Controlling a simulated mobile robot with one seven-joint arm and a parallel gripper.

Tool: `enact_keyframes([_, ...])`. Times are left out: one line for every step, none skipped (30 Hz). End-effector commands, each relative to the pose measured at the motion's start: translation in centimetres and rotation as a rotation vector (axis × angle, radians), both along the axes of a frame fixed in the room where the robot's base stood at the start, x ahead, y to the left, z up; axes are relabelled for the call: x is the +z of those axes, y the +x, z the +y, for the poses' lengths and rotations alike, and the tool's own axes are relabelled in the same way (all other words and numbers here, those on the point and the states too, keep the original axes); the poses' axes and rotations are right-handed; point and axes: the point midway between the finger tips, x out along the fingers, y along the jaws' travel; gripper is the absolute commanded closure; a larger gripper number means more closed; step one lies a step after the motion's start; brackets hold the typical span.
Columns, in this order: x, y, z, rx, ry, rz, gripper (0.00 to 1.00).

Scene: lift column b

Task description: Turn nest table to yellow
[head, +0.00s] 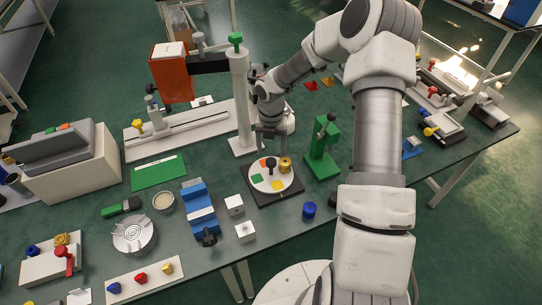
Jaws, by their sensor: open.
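The nest table (269,185) is a round white disc on a dark square base, near the middle of the bench. Its top carries a green patch (257,178) at the front left, an orange-yellow patch (278,185) at the front right and a red-orange patch (263,162) at the back left. A dark knob (271,163) stands near the disc's back, and a gold cylindrical piece (285,164) stands at its right back. My gripper (270,143) is just behind and above the disc, open, with its fingers pointing down. The fingertips are small, so contact is hard to tell.
A green stand (322,150) is close on the right. A white column (240,100) with a dark arm and orange box (171,78) rises behind left.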

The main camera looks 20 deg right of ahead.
Motion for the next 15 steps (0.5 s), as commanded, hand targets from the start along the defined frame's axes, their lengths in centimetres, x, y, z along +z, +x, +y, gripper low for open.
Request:
enact_keyframes([1.6,0.1,-0.1,-0.002,-0.001,-0.004,0.26])
enact_keyframes([2.3,0.1,-0.1,-0.002,-0.001,-0.004,0.26])
enact_keyframes([3.3,0.1,-0.1,-0.001,-0.001,-0.005,0.26])
enact_keyframes([4.1,0.1,-0.1,-0.001,-0.001,-0.004,0.26])
enact_keyframes([4.8,0.1,-0.1,-0.002,-0.001,-0.004,0.26])
enact_keyframes([5.8,0.1,-0.1,-0.002,-0.002,-0.004,0.26])
enact_keyframes([6.5,0.1,-0.1,-0.001,-0.001,-0.005,0.26])
enact_keyframes([7.2,0.0,0.0,-0.001,-0.001,-0.004,0.26])
enact_keyframes([8.1,0.1,-0.1,-0.002,-0.001,-0.005,0.26])
enact_keyframes([8.7,0.1,-0.1,-0.002,-0.002,-0.004,0.26])
enact_keyframes([9.3,0.1,-0.1,-0.002,-0.001,-0.004,0.26])
enact_keyframes([10.0,0.0,0.0,-0.001,0.000,-0.003,0.26])
enact_keyframes([10.5,0.0,-0.1,-0.001,-0.001,-0.003,0.26])
enact_keyframes([10.9,0.0,-0.1,-0.001,0.000,-0.003,0.26])
enact_keyframes([11.4,0.0,0.0,-0.002,0.000,-0.002,0.26])
